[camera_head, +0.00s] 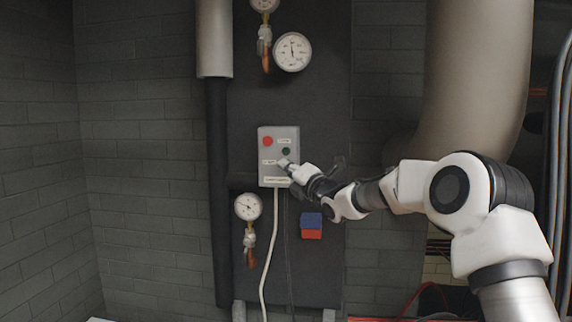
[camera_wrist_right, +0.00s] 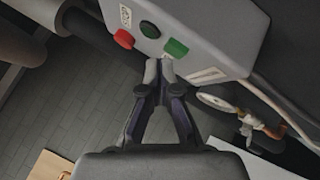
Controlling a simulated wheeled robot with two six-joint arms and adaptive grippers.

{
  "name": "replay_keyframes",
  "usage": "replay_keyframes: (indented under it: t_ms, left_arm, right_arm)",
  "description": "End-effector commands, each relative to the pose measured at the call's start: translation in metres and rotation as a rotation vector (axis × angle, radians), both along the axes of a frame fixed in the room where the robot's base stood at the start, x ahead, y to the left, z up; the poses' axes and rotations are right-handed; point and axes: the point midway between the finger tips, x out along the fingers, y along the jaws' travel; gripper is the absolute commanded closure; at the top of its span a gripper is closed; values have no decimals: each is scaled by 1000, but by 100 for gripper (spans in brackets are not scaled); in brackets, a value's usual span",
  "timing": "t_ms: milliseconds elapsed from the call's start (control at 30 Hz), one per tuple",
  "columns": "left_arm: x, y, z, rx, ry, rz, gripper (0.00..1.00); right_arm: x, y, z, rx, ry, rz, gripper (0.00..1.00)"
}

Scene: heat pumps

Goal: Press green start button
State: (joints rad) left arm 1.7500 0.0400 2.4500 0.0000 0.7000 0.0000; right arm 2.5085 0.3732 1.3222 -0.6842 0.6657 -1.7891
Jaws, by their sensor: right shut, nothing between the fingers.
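A grey control box (camera_head: 265,175) is mounted on the dark panel.
Pressure gauges hang above (camera_head: 292,52) and below (camera_head: 248,207) the box. A white cable (camera_head: 269,255) runs down from the box. A blue and red block (camera_head: 311,226) is on the panel below my arm. A thick beige pipe (camera_head: 478,70) stands at the right.

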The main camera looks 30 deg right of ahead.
Motion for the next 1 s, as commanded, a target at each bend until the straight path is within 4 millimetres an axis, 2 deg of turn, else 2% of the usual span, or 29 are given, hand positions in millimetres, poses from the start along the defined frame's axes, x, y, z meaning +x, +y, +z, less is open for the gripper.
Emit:
replay_keyframes:
  t_ms: [1000]
  left_arm:
    - [0, 0, 3, 0, 0, 0, 46]
  right_arm:
    - [8, -7, 0, 1, 1, 0, 100]
